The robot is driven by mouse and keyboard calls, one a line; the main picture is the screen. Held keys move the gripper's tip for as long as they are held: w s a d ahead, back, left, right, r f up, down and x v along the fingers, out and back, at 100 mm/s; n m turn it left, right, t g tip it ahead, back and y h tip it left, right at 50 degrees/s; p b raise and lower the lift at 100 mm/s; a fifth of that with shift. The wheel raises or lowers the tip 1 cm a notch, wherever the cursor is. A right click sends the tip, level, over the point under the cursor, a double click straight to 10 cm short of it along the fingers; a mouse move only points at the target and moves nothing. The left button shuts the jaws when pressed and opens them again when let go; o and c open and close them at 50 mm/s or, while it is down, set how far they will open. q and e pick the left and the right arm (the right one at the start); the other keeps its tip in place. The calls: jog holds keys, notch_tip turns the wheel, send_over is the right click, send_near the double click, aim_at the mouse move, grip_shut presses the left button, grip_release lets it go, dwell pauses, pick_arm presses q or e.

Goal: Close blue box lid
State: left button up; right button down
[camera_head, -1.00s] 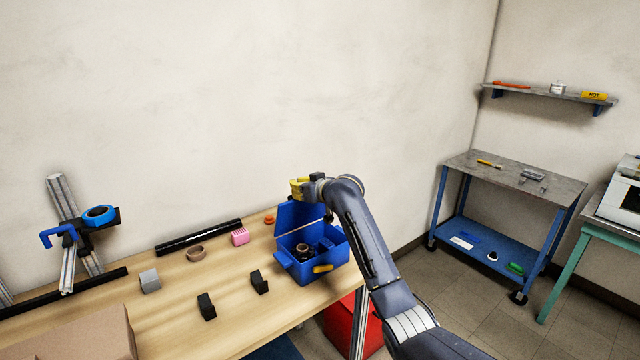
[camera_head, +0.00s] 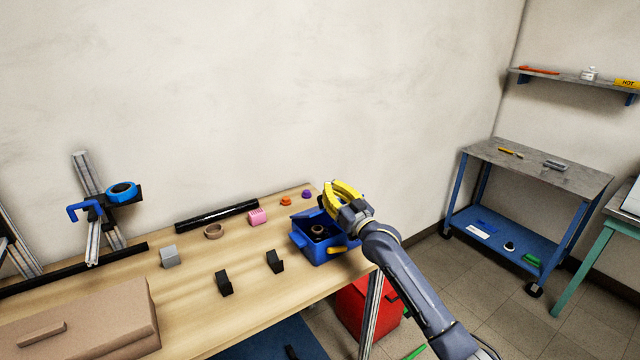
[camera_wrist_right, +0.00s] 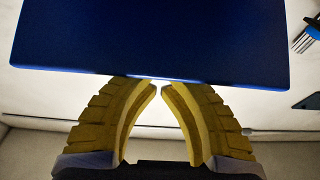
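The blue box (camera_head: 316,254) stands near the right end of the wooden table, with its inside showing and dark round items within. Its blue lid is raised and partly hidden by my right gripper in the head view. A broad blue panel, apparently the lid (camera_wrist_right: 150,40), fills the top of the right wrist view. My right gripper (camera_head: 341,187) has yellow fingers and is at the raised lid, above the box. In the wrist view its fingertips come together at the panel's lower edge, partly covered by it; nothing shows between them. My left gripper is out of view.
Black blocks (camera_head: 275,261) stand in front. A red bin (camera_head: 368,312) is below the table's right end.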

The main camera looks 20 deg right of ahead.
jog(key=shift+s+d+f, duration=0.25)
jog(key=shift+s+f, duration=0.55)
jog(key=shift+s, duration=0.15)
jog(key=shift+s+d+f, duration=0.15)
jog(key=shift+s+f, duration=0.55)
jog(key=shift+f, duration=0.1)
